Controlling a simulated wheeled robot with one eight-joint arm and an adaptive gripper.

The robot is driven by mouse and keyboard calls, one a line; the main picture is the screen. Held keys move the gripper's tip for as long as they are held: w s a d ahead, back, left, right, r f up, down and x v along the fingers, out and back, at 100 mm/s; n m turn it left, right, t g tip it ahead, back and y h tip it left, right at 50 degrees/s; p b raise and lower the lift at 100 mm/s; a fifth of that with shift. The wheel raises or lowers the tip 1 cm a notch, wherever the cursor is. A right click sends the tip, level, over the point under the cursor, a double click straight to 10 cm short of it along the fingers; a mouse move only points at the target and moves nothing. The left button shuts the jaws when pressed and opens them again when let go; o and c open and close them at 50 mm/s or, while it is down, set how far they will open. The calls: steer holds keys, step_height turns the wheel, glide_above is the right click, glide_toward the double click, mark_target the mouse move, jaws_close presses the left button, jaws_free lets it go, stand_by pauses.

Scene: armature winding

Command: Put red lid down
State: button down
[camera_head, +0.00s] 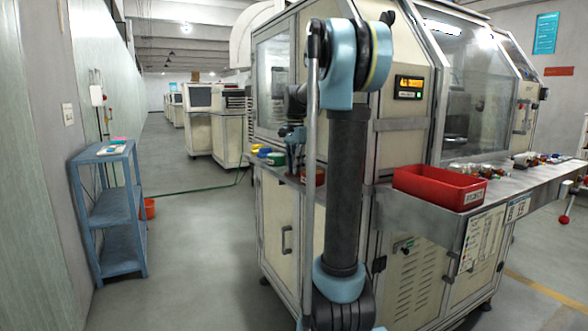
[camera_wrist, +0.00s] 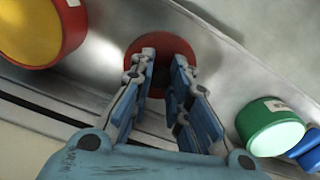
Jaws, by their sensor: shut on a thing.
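The red lid (camera_wrist: 165,43) is at the top middle of the wrist view, over the grey metal ledge, partly hidden by my fingers. My gripper (camera_wrist: 163,60) is shut on it, one finger on each side. I cannot tell whether the lid touches the ledge. In the head view my gripper (camera_head: 292,136) hangs above the left end of the machine's ledge, partly behind my arm. The lid cannot be made out clearly there.
A red container with a yellow inside (camera_wrist: 74,28) stands left of the lid. A green container (camera_wrist: 262,118) and a blue one (camera_wrist: 306,146) are at right. A red bin (camera_head: 440,186) sits on the machine's front ledge. A blue shelf (camera_head: 108,205) stands apart at left.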

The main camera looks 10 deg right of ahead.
steer(key=c, duration=1.5)
jaws_free()
step_height(320, 180, up, 12)
steer(key=shift+r, duration=0.1)
